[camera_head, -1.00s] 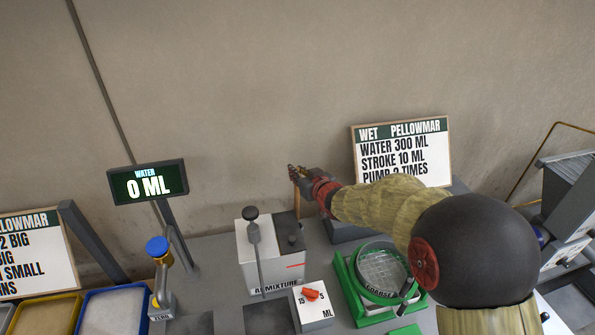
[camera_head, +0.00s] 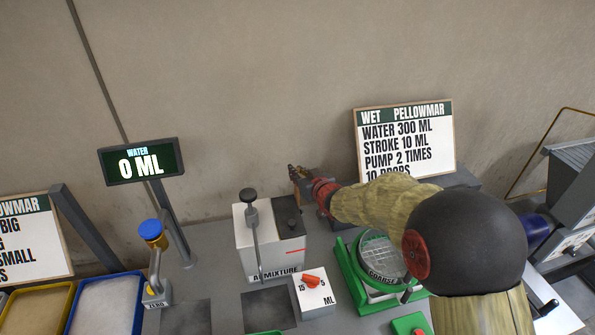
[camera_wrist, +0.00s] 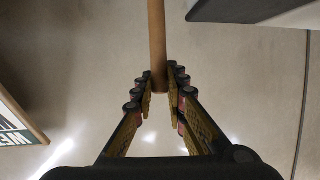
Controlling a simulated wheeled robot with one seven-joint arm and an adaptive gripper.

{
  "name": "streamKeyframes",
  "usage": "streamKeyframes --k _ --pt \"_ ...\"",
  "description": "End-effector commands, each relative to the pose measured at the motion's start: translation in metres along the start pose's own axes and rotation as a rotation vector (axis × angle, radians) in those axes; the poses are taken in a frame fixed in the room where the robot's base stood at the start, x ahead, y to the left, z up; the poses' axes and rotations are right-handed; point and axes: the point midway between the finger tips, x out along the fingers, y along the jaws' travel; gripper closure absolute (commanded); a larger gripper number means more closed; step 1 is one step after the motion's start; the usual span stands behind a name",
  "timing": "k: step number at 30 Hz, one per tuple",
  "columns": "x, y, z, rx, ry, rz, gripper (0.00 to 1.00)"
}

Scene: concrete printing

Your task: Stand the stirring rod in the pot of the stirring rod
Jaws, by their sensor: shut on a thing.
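My gripper (camera_head: 296,172) is at the end of my outstretched arm, high above the bench behind the admixture pump. In the wrist view my gripper (camera_wrist: 160,88) is shut on the stirring rod (camera_wrist: 157,45), a plain brown stick. The rod runs from between the fingertips to the top edge of that view. In the head view only a small brown stretch may show below the fingers, and its lower end is hidden behind the pump. I cannot make out the pot of the stirring rod in either view.
The white admixture pump (camera_head: 255,245) with its lever stands in front of my gripper. A green sieve frame (camera_head: 350,285) is below my arm. The WET PELLOWMAR board (camera_head: 405,140) stands right, the water display (camera_head: 142,162) left. Blue (camera_head: 72,315) and yellow-rimmed bins are front left.

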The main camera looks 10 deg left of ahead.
Motion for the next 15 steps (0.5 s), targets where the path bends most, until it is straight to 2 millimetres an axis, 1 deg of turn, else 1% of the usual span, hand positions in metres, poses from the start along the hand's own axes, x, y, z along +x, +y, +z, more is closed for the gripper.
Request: streamKeyframes --k 4,13,14,15 --pt "0.0024 0.0001 0.0058 0.0 0.001 0.0 1.0" --pt "0.0024 0.0002 0.0058 0.0 0.001 0.0 1.0" --pt "0.0024 0.0002 0.0058 0.0 0.001 0.0 0.85" --pt "0.0024 0.0002 0.0058 0.0 0.001 0.0 0.83"
